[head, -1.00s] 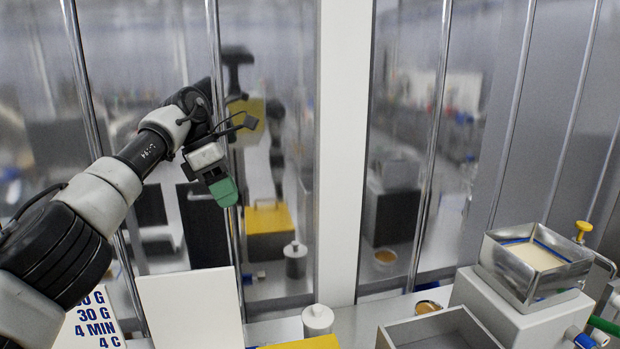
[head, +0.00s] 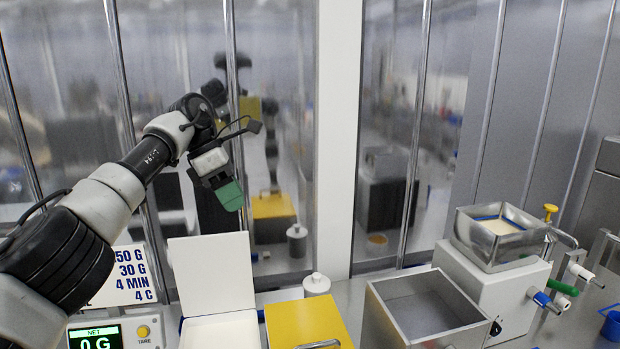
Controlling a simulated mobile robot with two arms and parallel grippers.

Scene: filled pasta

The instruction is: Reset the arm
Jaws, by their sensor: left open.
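My left arm comes in from the left, raised. Its gripper (head: 229,192) has green finger pads and hangs in the air, pointing down, above the white open-lidded box (head: 212,275). Nothing shows between its fingers, and it touches nothing on the bench. The gap between its fingers is hard to see from this angle. My right gripper is not in view.
A scale display (head: 105,338) reads 0 G below a printed sign (head: 125,276). A yellow-lidded box (head: 307,322), a white bottle (head: 316,284), an empty metal bin (head: 420,305) and a machine with a filled hopper (head: 508,250) stand rightward. Reflective panels close the back.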

